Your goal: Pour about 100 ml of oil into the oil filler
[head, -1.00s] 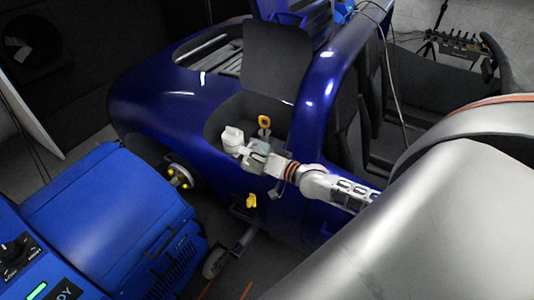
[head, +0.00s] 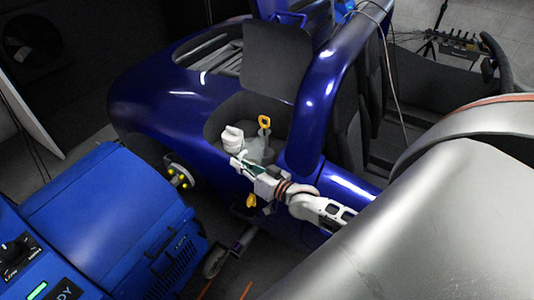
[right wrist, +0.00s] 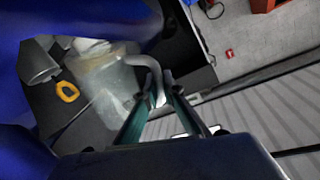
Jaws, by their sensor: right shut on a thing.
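My right gripper (head: 240,163) is shut on the curved handle of a translucent jug; the handle shows between the fingers (right wrist: 158,98) in the right wrist view. The jug (right wrist: 108,82) is pale and cloudy; its body (head: 258,150) is partly hidden by the gripper in the head view. It is over the open bay in the blue car's side. A white rounded part (head: 232,138) shows left of the jug; I cannot tell whether it is separate. A yellow ring handle (head: 264,121) stands in the bay, also in the right wrist view (right wrist: 67,91). I cannot clearly identify the oil filler. My left gripper is not in view.
The blue car body (head: 140,97) surrounds the bay. A yellow part (head: 250,201) shows low at the car's side. A blue machine (head: 100,225) stands at lower left, near the hub (head: 179,177) with yellow studs. A grey cylinder (right wrist: 38,62) lies beyond the yellow ring.

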